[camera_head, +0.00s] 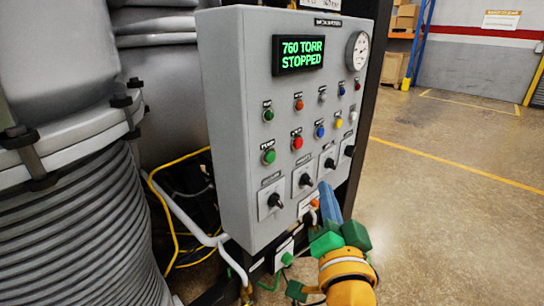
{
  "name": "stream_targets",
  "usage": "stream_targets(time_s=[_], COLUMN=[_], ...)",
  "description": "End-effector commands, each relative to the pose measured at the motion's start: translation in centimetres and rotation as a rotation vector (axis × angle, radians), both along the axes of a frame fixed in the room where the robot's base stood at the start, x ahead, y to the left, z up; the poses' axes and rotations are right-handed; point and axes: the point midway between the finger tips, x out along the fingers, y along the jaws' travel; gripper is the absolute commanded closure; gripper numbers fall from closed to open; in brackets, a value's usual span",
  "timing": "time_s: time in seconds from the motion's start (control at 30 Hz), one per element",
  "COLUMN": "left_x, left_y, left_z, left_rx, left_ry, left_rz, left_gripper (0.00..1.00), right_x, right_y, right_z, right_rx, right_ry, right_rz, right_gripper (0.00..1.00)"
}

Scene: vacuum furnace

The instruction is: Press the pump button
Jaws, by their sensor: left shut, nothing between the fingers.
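A grey control panel (230,120) stands in the middle, with a green-lit display (298,53) reading "760 TORR STOPPED". Two green buttons sit on its left side, an upper one (268,115) and a larger lower one (268,157). A red button (297,143) is right of the lower green one. My left gripper (326,190) is shut and empty, in front of the panel's lower right part, below and right of these buttons. My right gripper is not in view.
Several black rotary knobs (305,180) line the panel below the buttons, close to my left gripper. A round gauge (357,51) is at upper right. A large ribbed grey vessel (75,235) and yellow cable (160,205) are at left. Open floor (450,210) lies right.

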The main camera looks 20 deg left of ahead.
Motion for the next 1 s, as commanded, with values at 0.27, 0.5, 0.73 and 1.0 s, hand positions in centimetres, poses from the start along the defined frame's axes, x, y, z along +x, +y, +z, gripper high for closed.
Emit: stream_targets(time_s=[0.27,0.5,0.73,1.0], left_x=[-1.2,-1.1,-0.2,1.2], left_y=[0.6,0.7,3.2,6.9], left_z=[2.0,2.0,2.1,2.0], left_rx=[-0.033,-0.031,-0.029,-0.027], left_ry=[-0.054,-0.053,-0.053,-0.051], left_rz=[0.025,0.025,0.026,0.026], left_gripper=[1.00,1.00,1.00,1.00], right_x=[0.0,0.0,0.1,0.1], right_y=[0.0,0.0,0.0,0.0], right_z=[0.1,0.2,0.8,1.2], right_rx=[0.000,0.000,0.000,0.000], right_ry=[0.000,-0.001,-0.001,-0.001], right_rz=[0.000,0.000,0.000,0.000], right_gripper=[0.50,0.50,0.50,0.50])
